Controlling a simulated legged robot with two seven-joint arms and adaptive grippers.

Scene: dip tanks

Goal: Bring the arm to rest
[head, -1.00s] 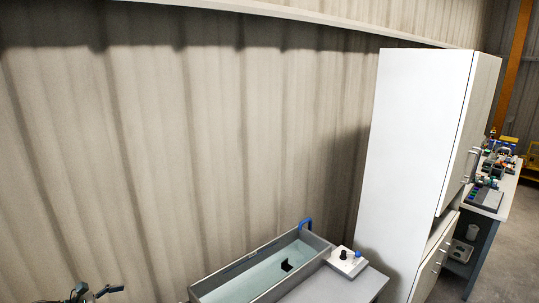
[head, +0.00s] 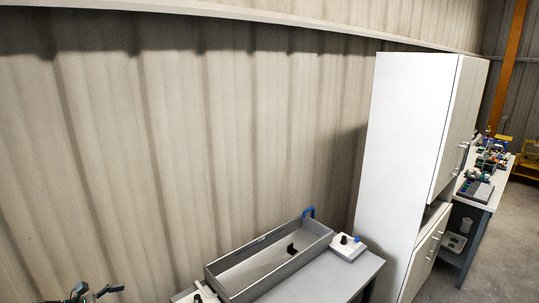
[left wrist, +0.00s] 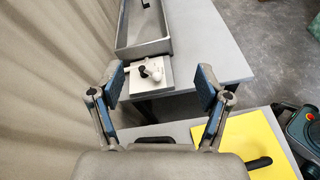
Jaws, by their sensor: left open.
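My left gripper (head: 92,293) shows at the bottom left corner of the head view, partly cut off by the frame edge. In the left wrist view the gripper (left wrist: 160,84) has its two blue-padded fingers spread wide, with nothing held between them. Beyond the fingers, a small white control box (left wrist: 161,89) with a black lever and a white knob is seen on a grey bench. My right gripper is in neither current view.
A long grey tank (head: 237,292) with a dark piece inside stands on the bench (head: 330,281). A white control box (head: 347,251) sits at its right end. A tall white cabinet (head: 405,150) stands right. A yellow mat (left wrist: 246,138) shows in the wrist view.

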